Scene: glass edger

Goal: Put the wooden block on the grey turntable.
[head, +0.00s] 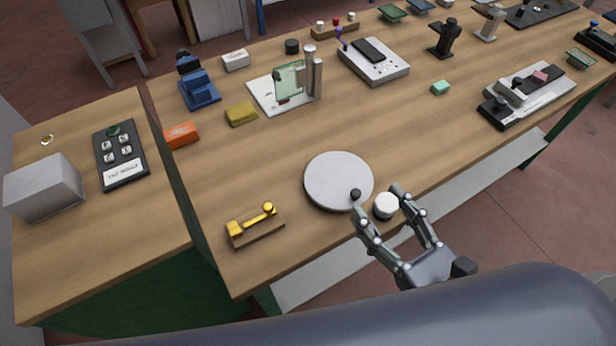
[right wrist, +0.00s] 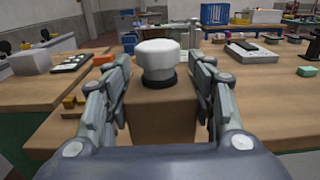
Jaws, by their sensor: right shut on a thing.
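The wooden block (right wrist: 163,118) is between the fingers of my right gripper (head: 386,204), which is shut on it. A white round knob (right wrist: 160,60) with a dark ring sits on top of the block; the knob also shows in the head view (head: 386,205). In the head view the block itself is hard to tell from the table wood. The grey turntable (head: 332,178) is a flat round disc with a small black knob (head: 355,194) near its front right edge. My right gripper is just right of and in front of the disc, by the table's front edge. My left gripper is not in view.
A wooden piece with a yellow handle (head: 256,224) lies left of the turntable. Orange (head: 181,135) and yellow (head: 241,113) blocks and a glass-holding fixture (head: 270,96) stand behind it. A small green block (head: 440,88) is farther right. The table right of the disc is clear.

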